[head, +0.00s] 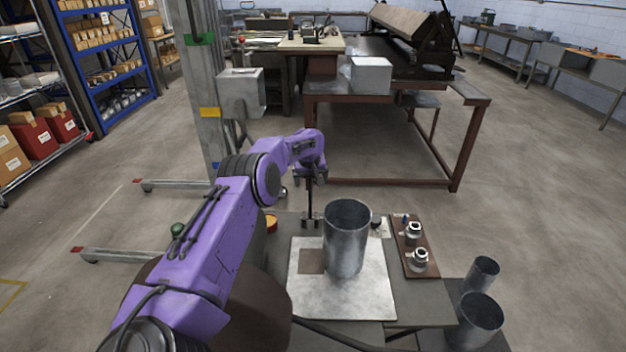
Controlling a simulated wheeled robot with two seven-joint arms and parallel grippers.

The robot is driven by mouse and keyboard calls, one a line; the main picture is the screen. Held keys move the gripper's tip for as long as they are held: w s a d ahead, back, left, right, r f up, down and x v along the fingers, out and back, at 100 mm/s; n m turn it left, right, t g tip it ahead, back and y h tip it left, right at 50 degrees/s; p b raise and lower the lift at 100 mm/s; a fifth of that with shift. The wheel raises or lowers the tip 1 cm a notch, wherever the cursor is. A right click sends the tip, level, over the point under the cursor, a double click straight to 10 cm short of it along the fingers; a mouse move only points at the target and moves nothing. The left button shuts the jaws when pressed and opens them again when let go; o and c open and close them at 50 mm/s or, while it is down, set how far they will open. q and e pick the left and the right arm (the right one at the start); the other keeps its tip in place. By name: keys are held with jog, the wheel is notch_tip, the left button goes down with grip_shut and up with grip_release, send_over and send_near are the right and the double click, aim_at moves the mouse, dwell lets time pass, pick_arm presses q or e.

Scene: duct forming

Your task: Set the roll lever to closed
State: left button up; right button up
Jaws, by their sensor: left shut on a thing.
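My left gripper (311,176) hangs from the purple arm and points down just behind the metal cylinder (346,240). It is shut on the upper end of a thin dark upright bar, which looks like the roll lever (310,204). The lever stands near upright at the back edge of the worktable, left of the cylinder. Its foot is small and partly unclear, and its exact angle is hard to tell. My right gripper is out of view.
The cylinder stands on a pale sheet (310,297). A brown board (428,262) with fittings lies to its right. Two open metal cylinders (480,312) stand lower right.

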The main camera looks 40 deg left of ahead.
aim_at(310, 201)
pick_arm(q)
jog(key=shift+s+d+f, duration=0.1)
jog(key=shift+s+f, duration=0.1)
jog(key=shift+f, duration=0.25)
jog(key=o, duration=1.2)
jog(key=shift+w+f, duration=0.1)
jog(key=shift+w, duration=0.1)
jog(key=shift+r, duration=0.45)
jog(key=b+v, duration=0.1)
jog(key=v, duration=0.8)
jog(key=shift+s+r+b, duration=0.2)
jog(key=shift+r+b, duration=0.1)
